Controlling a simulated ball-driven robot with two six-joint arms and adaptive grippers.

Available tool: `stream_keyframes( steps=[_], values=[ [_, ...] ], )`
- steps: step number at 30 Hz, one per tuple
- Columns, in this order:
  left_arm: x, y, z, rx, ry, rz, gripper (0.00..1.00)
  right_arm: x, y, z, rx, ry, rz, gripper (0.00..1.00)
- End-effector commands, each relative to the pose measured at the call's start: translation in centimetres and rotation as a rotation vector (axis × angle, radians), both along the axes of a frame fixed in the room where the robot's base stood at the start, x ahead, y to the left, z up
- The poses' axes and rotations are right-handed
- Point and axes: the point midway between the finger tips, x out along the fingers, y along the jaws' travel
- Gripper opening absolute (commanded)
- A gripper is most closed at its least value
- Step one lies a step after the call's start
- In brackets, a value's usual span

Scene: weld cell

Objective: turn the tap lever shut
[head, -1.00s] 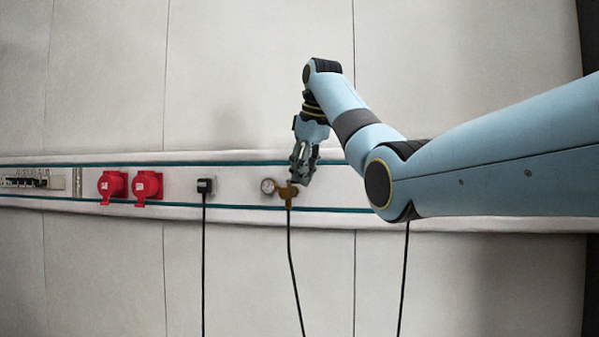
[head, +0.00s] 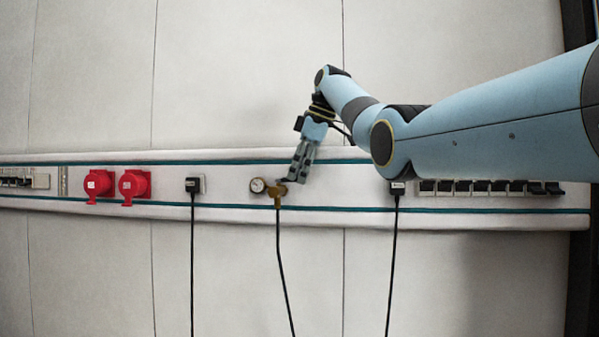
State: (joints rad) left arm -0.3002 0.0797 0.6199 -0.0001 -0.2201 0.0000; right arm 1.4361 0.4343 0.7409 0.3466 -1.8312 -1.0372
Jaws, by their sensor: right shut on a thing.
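The brass tap (head: 277,191) sits on the wall rail near the middle of the head view, with a round gauge (head: 257,185) at its left and a dark hose hanging from it. My right gripper (head: 293,178) comes down from the upper right, with its fingertips at the upper right of the tap. Its fingers are shut on the tap lever, which they largely hide; a small dark piece shows at the fingertips. The lever's exact angle cannot be made out. My left gripper is not in the view.
To the right are another plug (head: 397,187) and a row of dark switches (head: 490,187). The wall above and below is bare.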

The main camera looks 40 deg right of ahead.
Motion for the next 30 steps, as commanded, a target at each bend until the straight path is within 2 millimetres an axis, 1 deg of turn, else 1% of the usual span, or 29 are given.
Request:
stream_keyframes(
  steps=[9,10,15,30],
  values=[
    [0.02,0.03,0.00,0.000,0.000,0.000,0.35,0.04,0.01,0.01,0.000,-0.002,0.002,0.00],
    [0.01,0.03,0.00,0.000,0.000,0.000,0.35,0.04,0.01,0.01,0.000,-0.002,0.002,0.14],
    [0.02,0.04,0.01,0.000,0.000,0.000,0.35,0.04,0.02,0.01,0.001,-0.002,0.001,0.35],
    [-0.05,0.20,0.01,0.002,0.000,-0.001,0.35,0.02,0.01,0.02,0.000,-0.001,0.000,0.35]
  ],
)
